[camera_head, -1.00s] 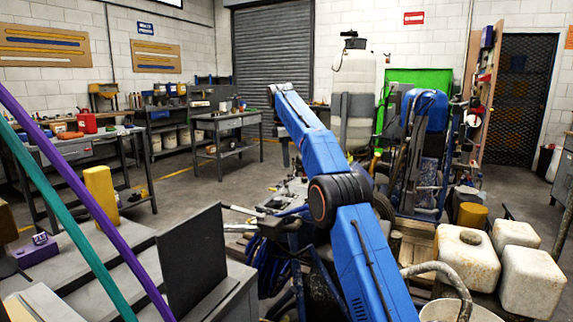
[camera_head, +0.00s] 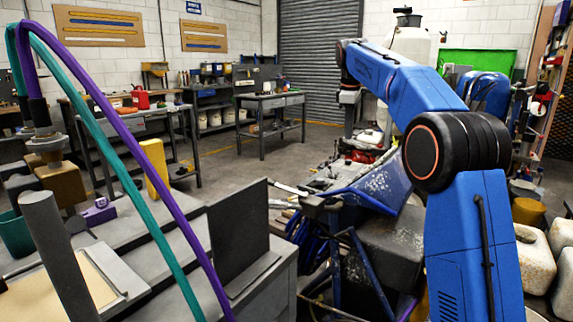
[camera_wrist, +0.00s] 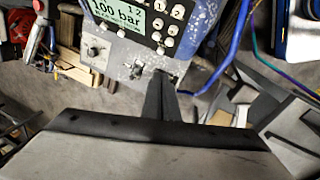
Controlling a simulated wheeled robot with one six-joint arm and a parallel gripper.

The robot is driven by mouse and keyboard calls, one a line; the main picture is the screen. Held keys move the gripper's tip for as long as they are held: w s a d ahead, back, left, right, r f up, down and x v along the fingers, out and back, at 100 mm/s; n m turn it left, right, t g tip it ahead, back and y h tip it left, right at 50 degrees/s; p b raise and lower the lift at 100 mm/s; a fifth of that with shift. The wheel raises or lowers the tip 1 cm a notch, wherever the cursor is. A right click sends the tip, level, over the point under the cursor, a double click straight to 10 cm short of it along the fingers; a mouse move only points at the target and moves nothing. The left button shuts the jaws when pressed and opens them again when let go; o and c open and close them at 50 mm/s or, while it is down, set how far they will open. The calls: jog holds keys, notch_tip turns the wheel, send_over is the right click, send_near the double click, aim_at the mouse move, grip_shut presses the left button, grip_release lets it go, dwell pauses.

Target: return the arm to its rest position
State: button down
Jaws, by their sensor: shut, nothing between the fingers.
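My blue arm (camera_head: 480,235) rises on the right of the head view, bends at a black elbow joint, and reaches forward and left. My gripper (camera_wrist: 160,80) shows in the wrist view as two dark fingers held together, with nothing between them. In the head view the gripper end is small and its fingers cannot be made out. Beyond the fingers, in the wrist view, is a control panel (camera_wrist: 97,47) with a green "100 bar" display (camera_wrist: 118,14), a keypad and a knob. I cannot tell whether the fingertips touch it.
A dark upright plate (camera_head: 240,235) stands on a grey bench at lower middle. Purple (camera_head: 100,95) and teal (camera_head: 95,130) hoses arch across the left. A blue machine frame (camera_head: 375,190) is below the arm. White containers (camera_head: 535,258) stand at right. Open floor (camera_head: 235,170) lies behind.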

jog(key=s+d+f+m, duration=0.1)
jog(key=s+d+m, duration=0.1)
jog(key=s, duration=0.8)
jog(key=s+d+f+m+t, duration=0.1)
jog(key=s+d+f+m, duration=0.15)
jog(key=s, duration=0.75)
jog(key=s+d+m, duration=0.1)
jog(key=s+m, duration=0.1)
jog(key=s, duration=0.8)
jog(key=s+d+f+m+t, duration=0.1)
jog(key=s+f+m, duration=0.6)
jog(key=s+f, duration=1.5)
jog(key=s, duration=0.4)
jog(key=shift+d+f+t+y, duration=0.15)
jog(key=shift+d+t+y, duration=0.15)
jog(key=shift+d+y, duration=0.1)
